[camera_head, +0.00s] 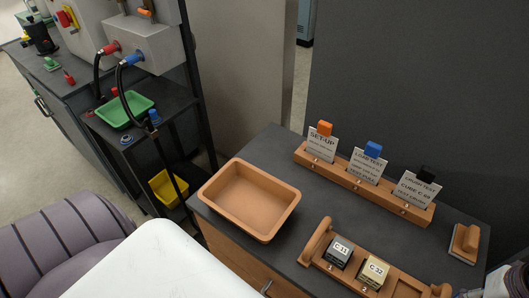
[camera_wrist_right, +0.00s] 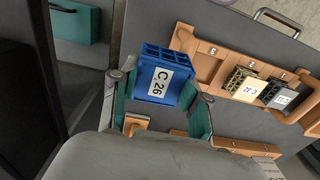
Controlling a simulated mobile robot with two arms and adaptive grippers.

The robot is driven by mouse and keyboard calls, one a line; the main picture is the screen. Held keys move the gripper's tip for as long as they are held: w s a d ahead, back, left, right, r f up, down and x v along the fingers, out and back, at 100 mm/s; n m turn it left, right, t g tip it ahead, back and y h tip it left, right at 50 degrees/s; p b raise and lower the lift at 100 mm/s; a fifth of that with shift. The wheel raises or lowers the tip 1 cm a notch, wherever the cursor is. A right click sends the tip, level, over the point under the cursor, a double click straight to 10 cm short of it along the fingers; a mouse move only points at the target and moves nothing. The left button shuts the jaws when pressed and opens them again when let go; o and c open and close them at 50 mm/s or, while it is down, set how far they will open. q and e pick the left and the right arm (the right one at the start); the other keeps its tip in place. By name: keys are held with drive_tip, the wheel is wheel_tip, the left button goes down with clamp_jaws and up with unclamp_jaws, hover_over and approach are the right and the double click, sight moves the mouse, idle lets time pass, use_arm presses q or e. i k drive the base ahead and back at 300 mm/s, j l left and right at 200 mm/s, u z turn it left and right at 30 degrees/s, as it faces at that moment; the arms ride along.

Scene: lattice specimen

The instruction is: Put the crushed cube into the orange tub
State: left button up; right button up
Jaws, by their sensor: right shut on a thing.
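The held cube does not show in the head view. My left gripper is not in view.
A wooden rack (camera_head: 318,240) holds a dark cube C 31 (camera_head: 339,252) and a pale cube C 32 (camera_head: 373,271). Behind it stands a card holder (camera_head: 345,176) with three cards. A wooden block (camera_head: 466,241) lies at right. A green tray (camera_head: 124,109) is on the far cart.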

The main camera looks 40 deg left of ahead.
sight(250, 206)
drive_tip(key=u, duration=1.75)
